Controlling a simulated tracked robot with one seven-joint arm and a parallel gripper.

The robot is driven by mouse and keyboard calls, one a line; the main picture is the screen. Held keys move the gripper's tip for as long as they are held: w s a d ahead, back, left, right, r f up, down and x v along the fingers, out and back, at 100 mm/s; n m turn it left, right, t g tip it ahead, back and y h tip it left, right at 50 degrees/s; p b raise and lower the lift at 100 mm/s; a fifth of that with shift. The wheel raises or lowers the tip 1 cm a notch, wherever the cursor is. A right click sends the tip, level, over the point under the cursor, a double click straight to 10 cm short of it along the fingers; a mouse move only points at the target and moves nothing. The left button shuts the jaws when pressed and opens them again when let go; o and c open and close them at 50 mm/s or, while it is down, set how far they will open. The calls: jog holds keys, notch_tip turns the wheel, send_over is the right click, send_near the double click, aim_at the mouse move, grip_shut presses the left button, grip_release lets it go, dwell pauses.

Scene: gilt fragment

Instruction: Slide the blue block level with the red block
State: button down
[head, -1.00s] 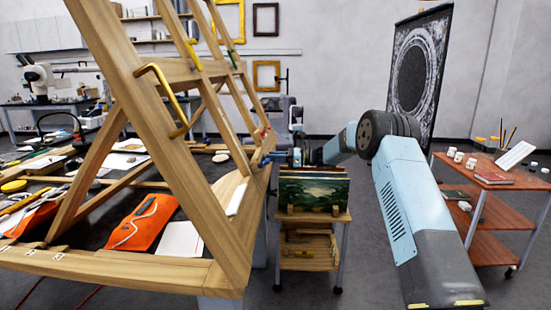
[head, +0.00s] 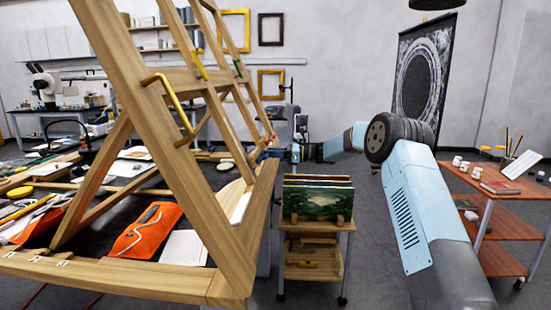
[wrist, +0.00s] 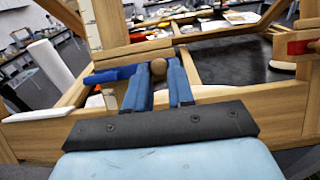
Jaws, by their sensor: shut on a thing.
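The blue block (wrist: 113,74) shows in the wrist view, on a wooden bar of the big easel-like frame (wrist: 275,107). A round wooden knob (wrist: 158,67) stands at the block's right end. My gripper (wrist: 158,82) has its two blue fingers closed around this knob; they hide part of the block. The red block (wrist: 298,47) is at the right edge of the wrist view, on another wooden bar, well apart from my gripper. In the head view my gripper (head: 273,152) is small at the frame's right side, and the blue block there is hard to make out.
The wooden frame (head: 190,190) leans over a dark table with an orange pouch (head: 147,229). A small wooden cart with paintings (head: 317,203) stands below my arm. A reddish trolley (head: 500,186) is at the right. Grey floor lies open between them.

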jog(key=c, duration=1)
grip_release()
jog(key=shift+f, duration=0.1)
jog(key=d, duration=1.4)
jog(key=shift+s, duration=0.15)
jog(key=shift+a, duration=0.1)
jog(key=s+r+n+h, duration=0.3)
jog(key=s, duration=0.6)
jog(key=s+d+r+n+h, duration=0.1)
jog(key=s+r+n+h, duration=0.25)
jog(key=s, duration=0.55)
jog(key=s+r+n+h, duration=0.3)
jog(key=s+r+h, duration=0.1)
jog(key=s, duration=0.6)
jog(key=s+d+f+n+t+h, duration=0.1)
jog(key=s+d, duration=0.4)
jog(key=s, duration=0.5)
jog(key=s+d+f+n+t+h, duration=0.2)
jog(key=s+d+n+h, duration=0.2)
jog(key=s, duration=0.6)
jog(key=s+d+f+n+t+h, duration=0.1)
jog(key=s+d+n, duration=0.3)
jog(key=s, duration=0.7)
jog(key=shift+s+d+f+t+h, duration=0.1)
jog(key=shift+d+f+t+h, duration=0.15)
jog(key=shift+d+h, duration=0.25)
jog(key=shift+d+f+t+h, duration=0.15)
jog(key=shift+d+t+h, duration=0.1)
jog(key=shift+d, duration=0.4)
